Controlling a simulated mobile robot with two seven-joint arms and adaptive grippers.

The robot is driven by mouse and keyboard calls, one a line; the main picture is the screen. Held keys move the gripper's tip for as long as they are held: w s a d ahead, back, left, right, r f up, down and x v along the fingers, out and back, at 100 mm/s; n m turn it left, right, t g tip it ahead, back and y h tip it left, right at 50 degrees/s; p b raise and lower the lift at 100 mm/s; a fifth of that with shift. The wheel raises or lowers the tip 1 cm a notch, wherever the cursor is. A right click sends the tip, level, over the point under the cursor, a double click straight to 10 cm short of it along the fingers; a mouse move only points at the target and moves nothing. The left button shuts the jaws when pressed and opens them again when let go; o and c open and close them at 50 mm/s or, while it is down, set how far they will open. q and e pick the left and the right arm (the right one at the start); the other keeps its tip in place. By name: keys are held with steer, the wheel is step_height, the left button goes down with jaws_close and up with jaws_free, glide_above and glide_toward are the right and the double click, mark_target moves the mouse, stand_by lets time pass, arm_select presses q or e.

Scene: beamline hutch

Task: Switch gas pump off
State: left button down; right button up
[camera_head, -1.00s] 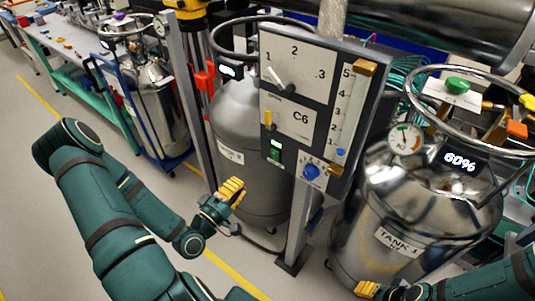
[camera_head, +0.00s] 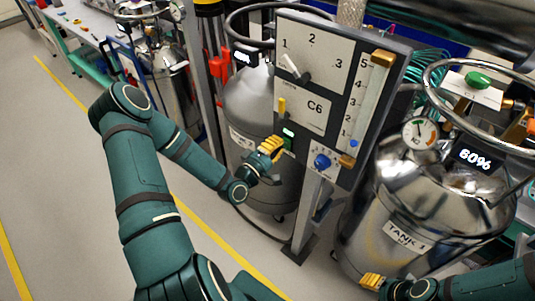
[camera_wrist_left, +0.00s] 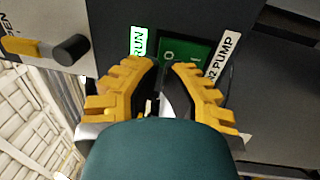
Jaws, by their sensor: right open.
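The panel (camera_head: 326,55) stands on a post in front of me. Its pump switch (camera_head: 288,144) is a green plate low on the panel. In the left wrist view the switch (camera_wrist_left: 187,50) shows a 0 mark, beside a label ending in "2 PUMP" (camera_wrist_left: 222,54). A lit green RUN lamp (camera_wrist_left: 138,41) is beside it. My left gripper (camera_head: 279,142) is at the switch and partly hides it. Contact cannot be told. My right gripper (camera_head: 366,281) is low by TANK 1, open.
A grey tank (camera_head: 250,110) stands behind the panel. A blue knob (camera_head: 322,161) is right of the switch. Floor at left is clear.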

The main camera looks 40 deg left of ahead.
arm_select(q)
steer(key=shift+w+r, duration=0.1)
steer(key=shift+w, duration=0.5)
steer(key=shift+w+r, duration=0.4)
steer(key=shift+w, duration=0.05)
steer(key=shift+r+g+p, duration=0.15)
steer(key=shift+g+p, duration=0.25)
steer(key=shift+p, duration=0.15)
steer(key=shift+d, duration=0.1)
